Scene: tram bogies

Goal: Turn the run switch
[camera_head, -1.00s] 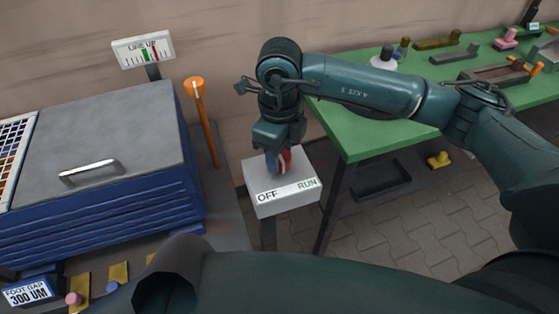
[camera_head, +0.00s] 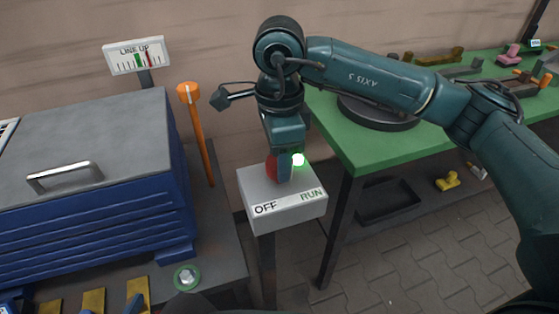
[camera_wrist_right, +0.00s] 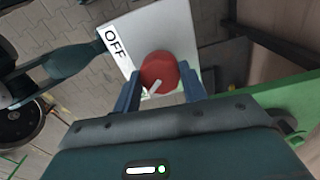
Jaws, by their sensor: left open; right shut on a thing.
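The run switch is a red round knob (camera_head: 272,168) on top of a white box (camera_head: 256,222) labelled OFF at left and RUN at right. In the right wrist view the knob (camera_wrist_right: 160,71) sits between the two blue fingers. Its white pointer mark faces the label strip's end away from OFF. RUN is hidden there. My left gripper is not seen.
A green workbench (camera_head: 365,150) stands right of the box. A blue cabinet (camera_head: 100,225) with a grey top stands at left. A grey bin (camera_head: 388,200) lies under the bench.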

